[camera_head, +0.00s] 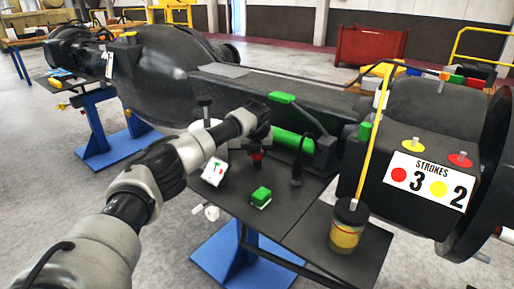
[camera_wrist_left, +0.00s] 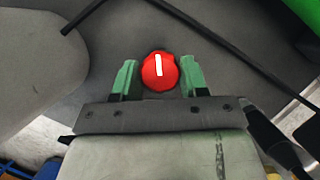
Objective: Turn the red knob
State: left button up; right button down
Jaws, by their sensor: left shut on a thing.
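The red knob (camera_wrist_left: 160,71) is round with a white line on its face. In the left wrist view the line points nearly straight up, with a slight lean to the left. My left gripper (camera_wrist_left: 160,78) has its two green fingers on either side of the knob and is shut on it. In the head view my left arm reaches in from the left, and the gripper (camera_head: 257,143) is over the dark bench, where a small bit of red shows under it. The contact is mostly hidden there. My right gripper is in neither view.
The dark bench (camera_head: 285,215) holds a green-topped block (camera_head: 260,197) and a white card (camera_head: 214,171). A jar (camera_head: 348,226) with a yellow stick stands to the right. A large dark casting (camera_head: 410,195) bears a "STROKES 3 2" sign (camera_head: 428,183). Black cables cross near the gripper.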

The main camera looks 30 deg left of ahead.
pick_arm(q)
jog(key=n+y, duration=0.1)
jog(key=n, duration=0.2)
jog(key=shift+w+r+n+g, duration=0.1)
jog(key=shift+n+g, duration=0.3)
jog(key=n, duration=0.2)
jog(key=shift+d+n+g+y+b, duration=0.1)
jog(key=shift+n+g+y+b, duration=0.25)
jog(key=shift+n+g+y, duration=0.05)
jog(key=shift+w+n+g+b, duration=0.1)
jog(key=shift+n+g+b, duration=0.45)
jog(key=shift+n, duration=0.65)
jog(key=shift+n+y+b, duration=0.3)
jog(key=shift+n+b, duration=0.35)
jog(key=shift+n, duration=0.15)
jog(key=shift+n+g, duration=0.3)
jog(key=shift+g, duration=0.05)
jog(key=o, duration=0.9)
jog(key=b+v, duration=0.1)
jog(key=v, duration=0.9)
jog(key=shift+d+r, duration=0.1)
jog(key=shift+r, duration=0.3)
